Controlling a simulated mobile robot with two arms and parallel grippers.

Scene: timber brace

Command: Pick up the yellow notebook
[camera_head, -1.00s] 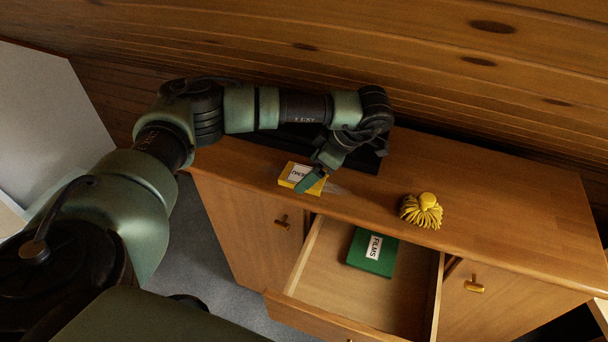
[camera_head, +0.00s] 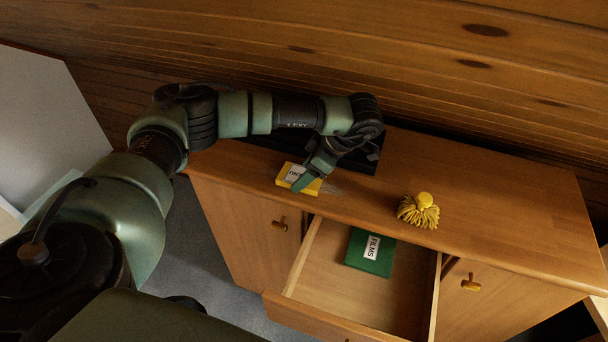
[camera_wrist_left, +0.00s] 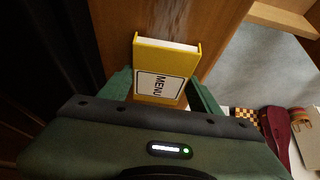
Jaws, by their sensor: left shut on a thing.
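The yellow notebook (camera_head: 290,174) has a white label reading MENU and is at the front left edge of the wooden cabinet top. My left gripper (camera_head: 305,183) reaches it from above and behind. In the left wrist view the notebook (camera_wrist_left: 166,65) sits between the two green fingers of my left gripper (camera_wrist_left: 160,92), which are shut on its sides. The head view does not clearly show whether the notebook touches the cabinet top. My right gripper is not in view.
An open drawer (camera_head: 325,275) holds a green book (camera_head: 371,252) labelled FILMS. A yellow tasselled object (camera_head: 419,211) stands on the cabinet top (camera_head: 500,210) to the right. A dark flat object (camera_head: 368,160) lies behind my gripper. The right part of the top is clear.

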